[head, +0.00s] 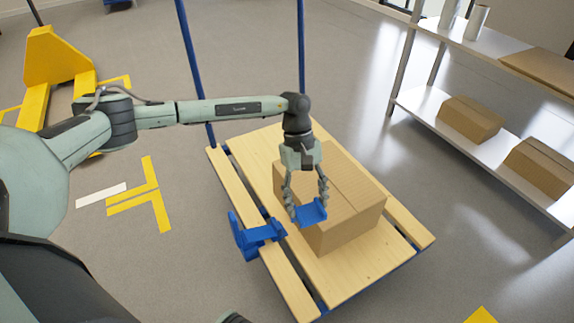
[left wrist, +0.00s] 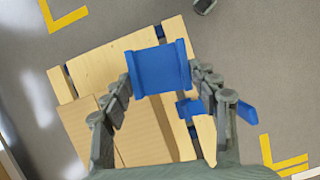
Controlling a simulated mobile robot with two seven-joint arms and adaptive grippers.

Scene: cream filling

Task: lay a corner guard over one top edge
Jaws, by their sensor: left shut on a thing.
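My left gripper (head: 308,205) is shut on a blue corner guard (head: 312,212), which also shows between the fingers in the left wrist view (left wrist: 160,69). The guard is in front of the near face of a cardboard box (head: 350,220), close to its top edge; I cannot tell whether it touches the box. The box stands on a wooden-decked cart (head: 368,271). More blue guard-like pieces (head: 254,235) lie on the cart's left side, beside the box.
A metal shelf (head: 429,97) with cardboard boxes (head: 471,119) stands at the right. A yellow pallet truck (head: 52,58) is at the far left. Blue posts (head: 190,65) rise from the cart's far end. Grey floor with yellow markings surrounds the cart.

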